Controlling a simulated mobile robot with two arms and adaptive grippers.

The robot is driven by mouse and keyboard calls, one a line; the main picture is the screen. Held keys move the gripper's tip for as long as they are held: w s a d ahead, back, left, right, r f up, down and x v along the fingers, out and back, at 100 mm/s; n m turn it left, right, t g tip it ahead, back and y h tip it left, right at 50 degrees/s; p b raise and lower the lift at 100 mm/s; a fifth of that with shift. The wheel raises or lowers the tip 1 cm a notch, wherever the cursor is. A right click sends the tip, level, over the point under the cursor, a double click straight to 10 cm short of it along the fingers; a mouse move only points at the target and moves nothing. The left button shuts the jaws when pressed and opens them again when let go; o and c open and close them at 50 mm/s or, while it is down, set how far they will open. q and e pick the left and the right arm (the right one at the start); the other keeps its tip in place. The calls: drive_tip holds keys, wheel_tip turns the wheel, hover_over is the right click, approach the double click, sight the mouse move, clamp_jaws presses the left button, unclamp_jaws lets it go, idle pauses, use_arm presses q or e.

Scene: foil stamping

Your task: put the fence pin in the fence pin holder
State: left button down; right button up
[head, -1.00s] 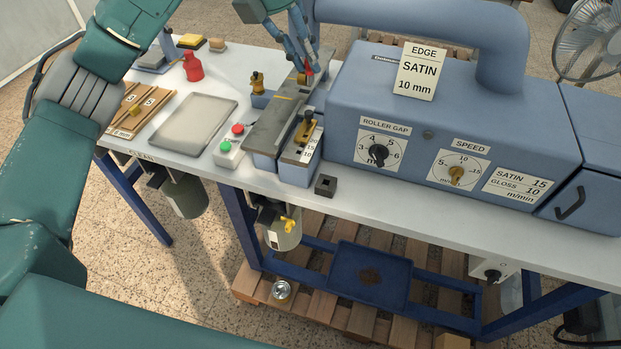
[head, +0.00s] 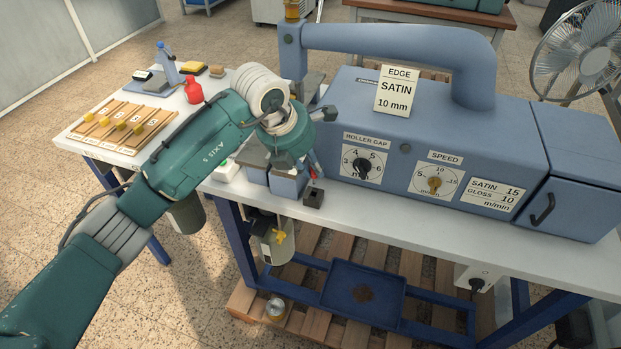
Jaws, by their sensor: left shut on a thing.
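The fence pin holder (head: 313,198) is a small dark square block near the table's front edge, just right of the blue fence unit. My left arm reaches across from the left, and its gripper (head: 315,175) points down just above the holder. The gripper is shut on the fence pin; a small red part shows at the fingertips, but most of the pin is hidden. I cannot tell whether the pin touches the holder. My right gripper is not in view.
The blue machine (head: 440,140) with its dials stands close on the right. The table's front strip right of the holder is clear.

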use_arm(q)
wheel_tip(320, 180, down, 2)
drive_tip(key=shift+w+f, duration=0.1)
drive_tip(key=shift+f, duration=0.15)
wheel_tip(320, 180, down, 3)
drive_tip(key=shift+f+p, duration=0.15)
drive_tip(key=shift+p, duration=0.65)
drive_tip(key=shift+f, duration=0.25)
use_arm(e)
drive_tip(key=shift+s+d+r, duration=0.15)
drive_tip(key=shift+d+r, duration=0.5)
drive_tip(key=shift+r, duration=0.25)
use_arm(q)
drive_tip(key=shift+f, duration=0.1)
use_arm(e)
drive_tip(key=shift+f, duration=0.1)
use_arm(q)
drive_tip(key=c, duration=2.1)
unclamp_jaws()
drive_tip(key=shift+f, duration=0.1)
drive_tip(key=shift+o, duration=0.9)
